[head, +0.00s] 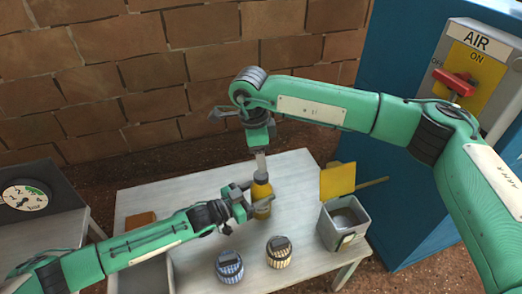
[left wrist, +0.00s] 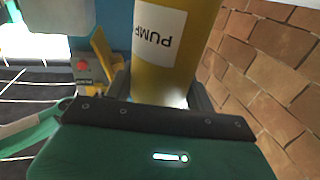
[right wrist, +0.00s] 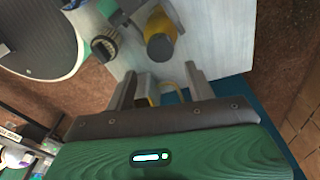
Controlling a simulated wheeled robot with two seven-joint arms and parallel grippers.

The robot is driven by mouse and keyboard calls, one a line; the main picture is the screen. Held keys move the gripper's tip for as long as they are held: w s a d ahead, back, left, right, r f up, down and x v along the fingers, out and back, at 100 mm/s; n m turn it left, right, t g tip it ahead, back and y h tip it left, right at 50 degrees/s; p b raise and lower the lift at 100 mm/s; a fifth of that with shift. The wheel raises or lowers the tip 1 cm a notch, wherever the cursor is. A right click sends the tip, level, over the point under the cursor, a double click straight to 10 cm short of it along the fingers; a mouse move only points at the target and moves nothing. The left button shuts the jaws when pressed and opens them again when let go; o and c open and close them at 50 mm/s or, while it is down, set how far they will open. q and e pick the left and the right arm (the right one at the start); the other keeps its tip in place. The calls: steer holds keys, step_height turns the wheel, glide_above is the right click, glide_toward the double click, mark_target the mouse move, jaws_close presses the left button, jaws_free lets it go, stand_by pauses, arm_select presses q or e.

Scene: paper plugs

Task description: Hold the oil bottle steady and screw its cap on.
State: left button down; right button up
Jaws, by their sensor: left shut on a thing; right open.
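The yellow oil bottle (head: 262,197) stands upright on the white table. It fills the top of the left wrist view, with a white PUMP label (left wrist: 158,37). My left gripper (head: 247,206) is shut around the bottle's side. My right gripper (head: 260,163) points down just above the bottle, fingers open. In the right wrist view its fingers (right wrist: 162,88) are apart, and the bottle (right wrist: 160,28) lies beyond them with a grey round top (right wrist: 160,47). I cannot tell whether that top is the cap or the bare neck.
Blue-striped (head: 230,267) and yellow-striped (head: 279,253) jars stand in front. A brown block (head: 140,220) and white tray (head: 143,277) are left. A blue cabinet (head: 385,130) stands behind, right.

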steer(key=n, duration=0.3)
steer(key=shift+r, duration=0.1)
steer(key=n, duration=0.5)
steer(key=shift+r+y, duration=0.2)
steer(key=shift+y, duration=0.2)
steer(key=n, duration=0.4)
steer(key=shift+r+n, duration=0.2)
steer(key=shift+n, duration=0.1)
steer(key=n, duration=0.3)
steer(key=shift+d+r+y, duration=0.1)
steer(key=shift+y, duration=0.2)
glide_toward(261, 197)
steer(key=shift+w+f, duration=1.4)
steer(key=shift+c, duration=0.4)
steer(key=c, duration=1)
